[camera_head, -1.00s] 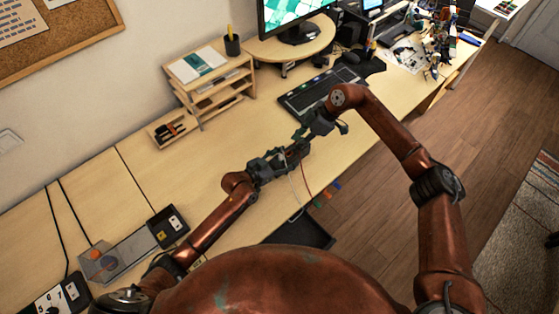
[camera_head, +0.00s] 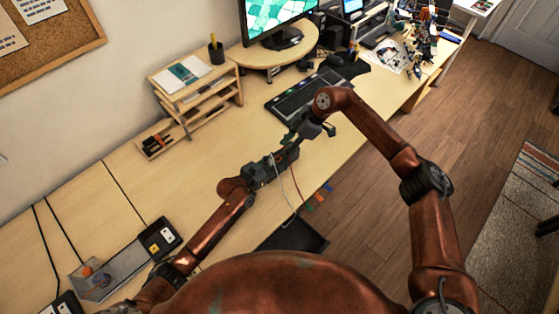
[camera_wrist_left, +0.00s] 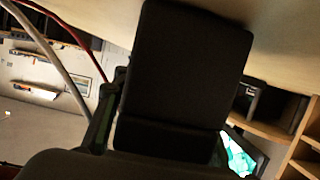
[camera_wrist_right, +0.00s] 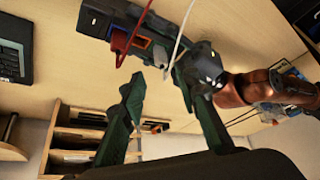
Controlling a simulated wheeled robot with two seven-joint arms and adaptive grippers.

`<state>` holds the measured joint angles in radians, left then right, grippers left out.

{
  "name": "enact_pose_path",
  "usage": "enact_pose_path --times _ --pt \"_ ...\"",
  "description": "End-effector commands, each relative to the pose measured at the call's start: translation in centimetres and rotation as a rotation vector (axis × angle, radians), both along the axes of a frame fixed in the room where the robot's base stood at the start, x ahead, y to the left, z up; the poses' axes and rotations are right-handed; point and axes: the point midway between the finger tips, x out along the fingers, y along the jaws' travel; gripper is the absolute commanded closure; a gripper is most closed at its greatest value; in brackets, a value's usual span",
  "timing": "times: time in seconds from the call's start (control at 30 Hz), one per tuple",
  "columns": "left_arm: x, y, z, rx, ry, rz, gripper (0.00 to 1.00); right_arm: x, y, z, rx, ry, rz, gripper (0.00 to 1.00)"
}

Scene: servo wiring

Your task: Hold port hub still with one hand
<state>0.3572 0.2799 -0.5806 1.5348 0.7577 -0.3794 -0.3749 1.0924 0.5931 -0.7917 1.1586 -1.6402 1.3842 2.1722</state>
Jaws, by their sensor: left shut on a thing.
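The port hub (camera_head: 287,157) is a dark block held above the front part of the desk. My left gripper (camera_head: 268,168) is shut on it. In the left wrist view the hub (camera_wrist_left: 185,70) is a large black block between the fingers. In the right wrist view the hub (camera_wrist_right: 112,20) has a red plug (camera_wrist_right: 124,42) and a white wire (camera_wrist_right: 184,35) at it, and my left gripper shows beside it. My right gripper (camera_wrist_right: 160,85) is open and empty, its fingertips close to the hub; in the head view it (camera_head: 298,135) is just above the hub.
A keyboard (camera_head: 308,95) lies behind the grippers. A wooden shelf organizer (camera_head: 195,85) stands at the wall. A grey tray (camera_head: 118,268) is at the lower left. Colored plugs (camera_head: 318,197) hang at the desk's front edge.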

Motion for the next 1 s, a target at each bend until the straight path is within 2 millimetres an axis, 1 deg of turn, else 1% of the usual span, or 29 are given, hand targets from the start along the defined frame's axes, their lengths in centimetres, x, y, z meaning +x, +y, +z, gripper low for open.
enact_pose_path --times 0.03,0.23,0.33,0.37,0.47,0.53,0.57,0.6,0.67,0.7,0.77,0.8,0.87,0.9,0.97,1.0 --pt "0.0 0.0 0.0 0.000 0.000 0.000 0.76 0.0 0.0 0.0 0.000 0.000 0.000 0.71" --pt "0.0 0.0 0.0 0.000 0.000 0.000 0.90 0.0 0.0 0.0 0.000 0.000 0.000 0.71" --pt "0.0 0.0 0.0 0.000 0.000 0.001 0.90 0.0 0.2 0.1 0.008 -0.004 0.003 0.64" --pt "0.0 0.0 0.0 0.000 0.000 0.001 0.90 0.0 0.5 0.3 0.017 -0.008 0.006 0.64" --pt "0.0 0.0 0.0 0.000 0.000 0.001 0.90 0.1 2.1 1.5 0.083 -0.035 0.025 0.64" --pt "0.0 0.0 0.0 0.000 0.000 0.001 0.90 0.2 4.2 3.2 0.166 -0.071 0.046 0.64" --pt "0.0 0.0 0.0 0.000 0.000 0.001 0.90 0.3 5.2 4.1 0.209 -0.089 0.055 0.64" --pt "0.0 0.0 0.0 0.001 0.000 0.001 0.90 0.3 6.6 5.5 0.273 -0.118 0.065 0.64" --pt "0.0 0.0 0.0 0.001 0.000 0.001 0.90 0.5 8.7 8.1 0.378 -0.165 0.076 0.64" --pt "0.0 0.1 0.0 0.001 0.000 0.001 0.90 0.7 10.0 10.0 0.451 -0.197 0.079 0.64" --pt "0.0 0.1 0.0 0.001 0.000 0.001 0.90 0.9 11.7 13.0 0.558 -0.247 0.076 0.64" --pt "0.0 0.1 0.0 0.001 0.000 0.001 0.90 1.2 12.6 15.0 0.629 -0.279 0.067 0.64" --pt "0.0 0.1 0.0 0.001 0.000 0.001 0.90 1.6 13.7 18.2 0.733 -0.329 0.045 0.64" --pt "0.0 0.1 0.0 0.001 0.000 0.001 0.90 2.0 14.2 20.4 0.801 -0.361 0.021 0.64" --pt "0.0 0.1 0.0 0.001 0.000 0.001 0.90 2.8 14.6 23.6 0.900 -0.409 -0.024 0.64" --pt "0.0 0.1 0.0 0.001 0.000 0.001 0.90 3.4 14.6 25.6 0.959 -0.438 -0.064 0.64"
